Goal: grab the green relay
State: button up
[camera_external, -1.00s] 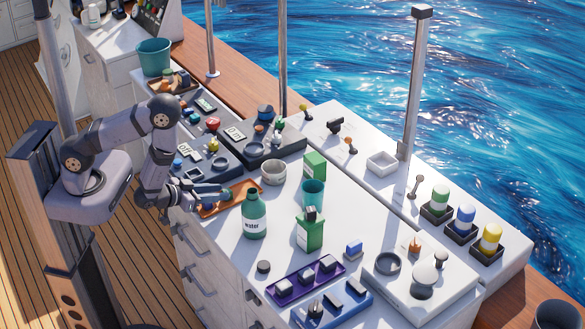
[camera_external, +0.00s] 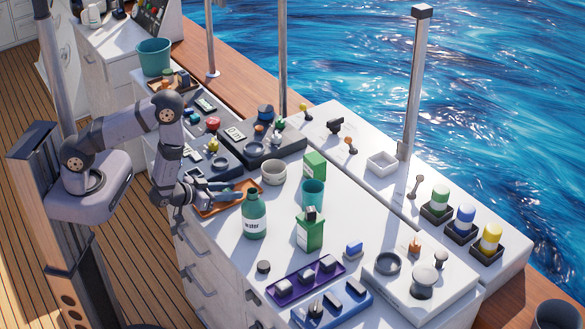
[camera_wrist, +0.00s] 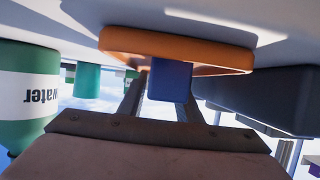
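My gripper (camera_external: 234,191) is low over the orange tray (camera_external: 208,211) at the left side of the white counter. In the wrist view, which is upside down, its two dark fingers (camera_wrist: 163,105) are spread apart. A dark blue block (camera_wrist: 170,80) stands on the orange tray (camera_wrist: 115,40) and overlaps the space between the fingers; I see no grip on it. I cannot pick out a green relay for certain. A small green piece (camera_external: 278,124) sits on the dark panel behind, too small to identify.
A green water bottle (camera_external: 254,216) stands close right of my gripper and also shows in the wrist view (camera_wrist: 28,90). A dark panel (camera_external: 225,168) lies behind the tray.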

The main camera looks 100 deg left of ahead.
aim_at(229, 190)
grip_shut()
jog(key=shift+r, duration=0.2)
jog(key=shift+r, duration=0.75)
notch_tip(229, 190, up, 7)
jog(key=shift+p, duration=0.45)
jog(key=shift+r+p, duration=0.6)
jog(key=shift+p, duration=0.05)
